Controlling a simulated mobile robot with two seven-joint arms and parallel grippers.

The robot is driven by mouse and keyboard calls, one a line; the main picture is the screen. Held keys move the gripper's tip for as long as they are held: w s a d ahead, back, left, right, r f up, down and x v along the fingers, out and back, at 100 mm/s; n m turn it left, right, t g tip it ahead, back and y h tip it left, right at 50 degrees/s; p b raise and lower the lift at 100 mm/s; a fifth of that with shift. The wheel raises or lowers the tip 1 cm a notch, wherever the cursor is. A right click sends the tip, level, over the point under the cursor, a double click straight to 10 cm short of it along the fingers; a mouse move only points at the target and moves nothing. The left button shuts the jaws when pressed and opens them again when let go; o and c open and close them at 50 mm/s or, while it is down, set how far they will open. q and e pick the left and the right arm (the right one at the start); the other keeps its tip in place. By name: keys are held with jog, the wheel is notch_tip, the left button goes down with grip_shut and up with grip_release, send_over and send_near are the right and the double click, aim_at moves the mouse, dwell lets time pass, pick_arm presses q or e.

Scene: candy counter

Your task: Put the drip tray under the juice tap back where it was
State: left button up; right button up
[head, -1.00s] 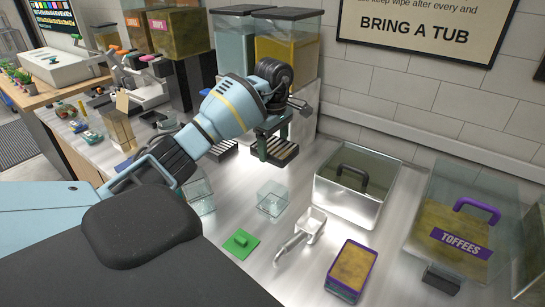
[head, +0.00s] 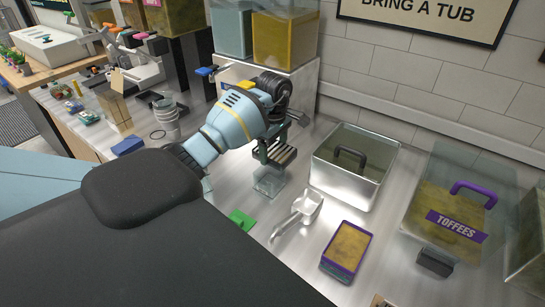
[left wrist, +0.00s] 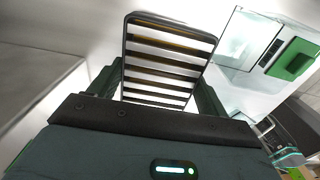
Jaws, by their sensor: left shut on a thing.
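The drip tray (head: 283,154) is a dark slatted grille. My left gripper (head: 275,145) is shut on it and holds it in front of the juice dispenser's base. In the left wrist view the drip tray (left wrist: 168,48) shows between the two fingers of the left gripper (left wrist: 160,92), its slats running across. The juice dispenser has a blue tank (head: 231,32) and a yellow tank (head: 286,40). A blue tap lever (head: 205,71) shows at its left; my arm hides much of the area below the taps. My right gripper is not in view.
A clear cup (head: 268,183) stands just below the tray in the picture. The toffee bin (head: 455,220) is at right.

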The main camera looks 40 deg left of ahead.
aim_at(274, 157)
pick_arm(q)
jog(key=shift+f, duration=1.85)
jog(key=shift+f, duration=0.2)
jog(key=o, duration=1.1)
jog(key=shift+c, duration=0.2)
notch_tip(274, 157, up, 12)
jog(key=shift+r, duration=0.2)
